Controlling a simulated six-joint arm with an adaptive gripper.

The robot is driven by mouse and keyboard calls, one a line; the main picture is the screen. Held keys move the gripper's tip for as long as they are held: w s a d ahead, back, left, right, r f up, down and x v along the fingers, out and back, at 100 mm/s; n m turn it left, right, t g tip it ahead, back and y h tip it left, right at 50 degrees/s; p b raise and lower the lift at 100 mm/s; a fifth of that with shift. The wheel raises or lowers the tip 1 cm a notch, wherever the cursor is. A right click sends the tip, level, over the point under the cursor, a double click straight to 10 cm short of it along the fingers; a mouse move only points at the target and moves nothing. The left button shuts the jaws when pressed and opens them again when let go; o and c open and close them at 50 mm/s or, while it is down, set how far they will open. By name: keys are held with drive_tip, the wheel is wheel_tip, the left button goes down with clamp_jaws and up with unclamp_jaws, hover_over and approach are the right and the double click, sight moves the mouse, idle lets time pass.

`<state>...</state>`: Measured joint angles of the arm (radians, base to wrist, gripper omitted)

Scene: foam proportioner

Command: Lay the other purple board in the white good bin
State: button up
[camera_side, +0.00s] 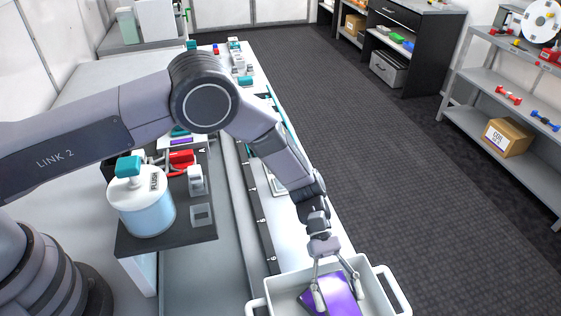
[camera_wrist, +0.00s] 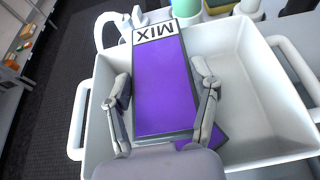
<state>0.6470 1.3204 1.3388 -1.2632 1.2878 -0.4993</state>
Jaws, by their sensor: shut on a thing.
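My gripper (camera_wrist: 163,85) is shut on a purple board (camera_wrist: 165,105) with a dark edge and a white end strip reading MIX. One finger lies along each long side. The board is over or inside the white bin (camera_wrist: 255,75); I cannot tell if it touches the floor. A corner of another purple board (camera_wrist: 214,136) shows under it at the lower right, the rest hidden. In the side view my gripper (camera_side: 338,291) points down into the white bin (camera_side: 378,287), with the purple board (camera_side: 342,298) between its fingers, cut off by the frame's bottom.
The bin has raised walls and side handles (camera_wrist: 80,120). The right part of its floor is bare. A dark rail with marks (camera_side: 262,228) runs along the bench toward the bin. A clear jar with a teal cap (camera_side: 146,210) stands on a dark stand at left.

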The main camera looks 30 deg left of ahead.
drive_tip(key=o, duration=1.2)
drive_tip(key=v, duration=1.2)
